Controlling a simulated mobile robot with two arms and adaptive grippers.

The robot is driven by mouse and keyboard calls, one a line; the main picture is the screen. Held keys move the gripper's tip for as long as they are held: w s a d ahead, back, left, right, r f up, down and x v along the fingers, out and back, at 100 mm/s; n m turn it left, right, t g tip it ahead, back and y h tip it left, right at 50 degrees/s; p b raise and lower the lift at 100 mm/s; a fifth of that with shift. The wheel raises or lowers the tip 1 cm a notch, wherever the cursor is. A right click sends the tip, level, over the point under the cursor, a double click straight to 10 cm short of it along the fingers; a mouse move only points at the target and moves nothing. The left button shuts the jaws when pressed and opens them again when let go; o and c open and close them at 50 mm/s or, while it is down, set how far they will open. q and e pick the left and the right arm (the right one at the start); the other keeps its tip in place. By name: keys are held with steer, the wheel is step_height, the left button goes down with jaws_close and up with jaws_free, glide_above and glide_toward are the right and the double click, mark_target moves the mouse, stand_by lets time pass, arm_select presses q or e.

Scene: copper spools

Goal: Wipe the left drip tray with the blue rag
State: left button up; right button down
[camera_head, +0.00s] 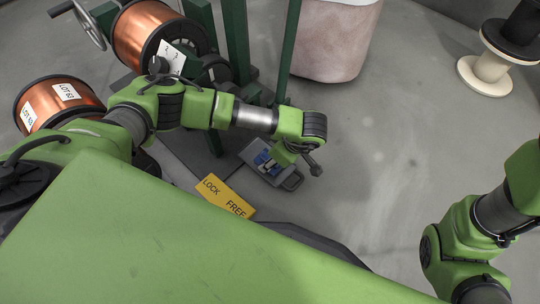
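A small grey drip tray (292,181) with a handle-like end lies on the floor below the green machine posts; it is the only tray I can make out. A blue rag (263,159) shows in the tray, partly hidden by my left wrist and gripper. My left gripper (272,164) points down over the tray at the rag. Its fingers are small and partly covered, so I cannot tell whether they are closed on the rag. My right arm comes in at the lower right, away from the tray; its gripper is not visible.
Copper spools (146,30) (60,100) are at the left. A large pale container (335,40) stands behind. An empty cream-and-black spool (487,72) is at right. Floor between is clear.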

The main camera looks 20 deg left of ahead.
arm_select(q)
steer(key=shift+s+d, duration=0.25)
steer(key=shift+d, duration=0.4)
step_height(320, 180, up, 5)
steer(key=p, duration=0.4)
steer(key=shift+p, duration=0.35)
steer(key=shift+w+a, duration=0.1)
